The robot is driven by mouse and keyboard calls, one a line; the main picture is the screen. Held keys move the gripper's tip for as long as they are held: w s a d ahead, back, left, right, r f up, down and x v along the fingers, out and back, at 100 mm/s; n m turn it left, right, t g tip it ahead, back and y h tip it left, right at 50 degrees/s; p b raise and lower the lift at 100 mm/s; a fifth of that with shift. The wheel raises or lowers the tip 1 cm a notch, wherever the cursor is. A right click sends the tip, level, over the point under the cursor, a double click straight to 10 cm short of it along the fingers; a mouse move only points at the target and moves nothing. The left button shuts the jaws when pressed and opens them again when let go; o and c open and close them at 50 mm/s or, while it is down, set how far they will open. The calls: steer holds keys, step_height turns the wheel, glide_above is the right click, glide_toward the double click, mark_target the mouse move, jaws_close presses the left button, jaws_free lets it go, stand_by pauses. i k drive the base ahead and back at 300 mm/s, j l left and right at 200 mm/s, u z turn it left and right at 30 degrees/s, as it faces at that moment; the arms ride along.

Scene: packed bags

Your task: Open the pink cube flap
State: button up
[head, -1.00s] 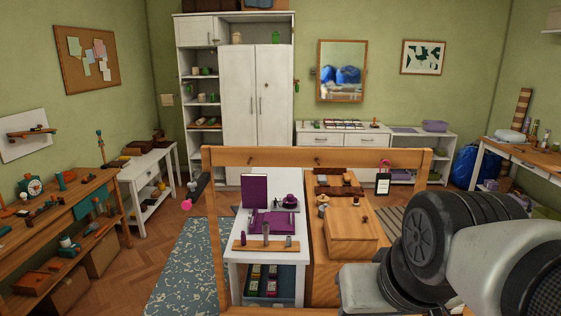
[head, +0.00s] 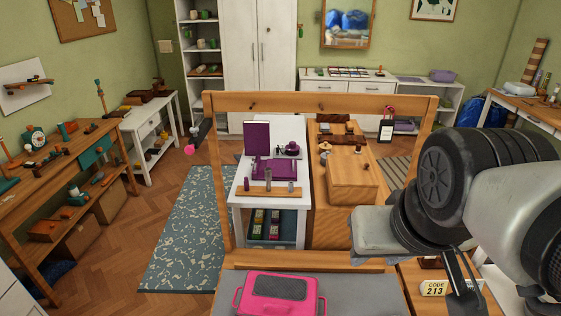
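A pink cube (head: 279,294) with a dark grey mesh panel on top and a pink handle loop at each side lies on a grey surface (head: 362,291) at the bottom of the head view. Its top looks closed, and its front edge is cut off by the frame. My gripper (head: 465,287) hangs at the lower right, below the grey and black arm links, well to the right of the cube and apart from it. Dark finger-like parts show, but whether they are open or shut is unclear.
A wooden frame (head: 318,104) stands behind the grey surface, its lower bar just beyond the cube. Behind the frame are a white table (head: 240,199) with purple items and a wooden table (head: 331,236).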

mark_target(263, 293)
steer(key=j+u, duration=0.45)
steer(key=j, duration=0.3)
steer(key=i+j+z, duration=0.35)
steer(key=j+z, duration=0.15)
